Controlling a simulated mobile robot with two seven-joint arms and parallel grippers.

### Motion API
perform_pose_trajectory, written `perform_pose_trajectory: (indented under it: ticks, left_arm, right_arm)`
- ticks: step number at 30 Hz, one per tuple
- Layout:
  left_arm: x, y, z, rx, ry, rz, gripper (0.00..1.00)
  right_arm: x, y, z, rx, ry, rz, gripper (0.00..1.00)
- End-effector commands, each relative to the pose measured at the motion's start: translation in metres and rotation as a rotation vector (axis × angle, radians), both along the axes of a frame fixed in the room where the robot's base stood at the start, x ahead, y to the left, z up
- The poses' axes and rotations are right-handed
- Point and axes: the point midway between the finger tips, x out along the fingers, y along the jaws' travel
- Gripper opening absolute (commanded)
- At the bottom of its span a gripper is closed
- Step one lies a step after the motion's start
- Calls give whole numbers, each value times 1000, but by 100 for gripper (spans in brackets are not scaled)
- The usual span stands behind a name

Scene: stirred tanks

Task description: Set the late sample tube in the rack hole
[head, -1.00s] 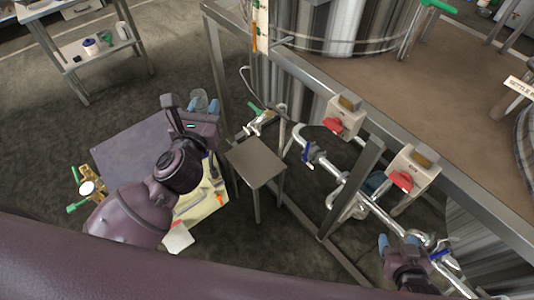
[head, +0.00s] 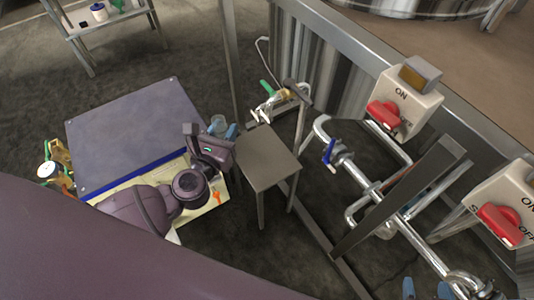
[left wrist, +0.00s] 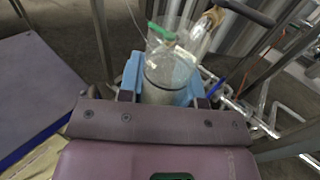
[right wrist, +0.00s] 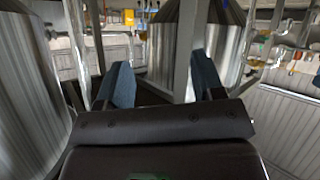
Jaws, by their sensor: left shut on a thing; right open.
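My left gripper (head: 225,130) is shut on a clear glass vessel (left wrist: 170,72), which sits upright between its blue fingers in the left wrist view. The vessel also shows in the head view (head: 217,125), left of a small grey stand (head: 267,158). Whatever is inside the vessel is hard to make out. My right gripper (right wrist: 165,82) is open and empty in the right wrist view; in the head view only its blue fingertips (head: 425,289) show at the bottom right edge. I cannot make out a sample tube or a rack with holes in any view.
A sampling valve with a green handle (head: 267,89) stands behind the stand. Steel pipework with a blue-handled valve (head: 329,152) and switch boxes with red knobs (head: 384,113) fill the right. A grey panel (head: 140,130) lies left. The stand's top is bare.

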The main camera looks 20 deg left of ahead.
Motion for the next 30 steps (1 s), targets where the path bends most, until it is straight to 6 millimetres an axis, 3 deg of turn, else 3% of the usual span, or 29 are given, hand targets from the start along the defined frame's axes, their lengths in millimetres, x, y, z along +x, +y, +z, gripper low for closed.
perform_pose_trajectory:
  ticks: [1, 9, 12, 16, 22, 30]
  left_arm:
    - [-5, 1, -43, 4, 33, -9, 8]
    - [-19, 5, -152, 4, 35, -79, 8]
    - [-25, 6, -182, 4, 28, -103, 8]
    - [-30, 6, -205, 1, 18, -129, 8]
    - [-28, 5, -215, 0, 2, -147, 8]
    - [23, -2, -213, 0, -5, -146, 8]
  right_arm:
    - [-7, 1, -26, -4, 43, 6, 62]
    - [-18, 5, -76, -23, 125, 35, 62]
    - [-21, 7, -88, -28, 146, 45, 62]
    - [-23, 8, -97, -33, 162, 53, 62]
    - [-22, 9, -100, -36, 163, 58, 62]
    - [-22, 9, -99, -31, 153, 56, 62]
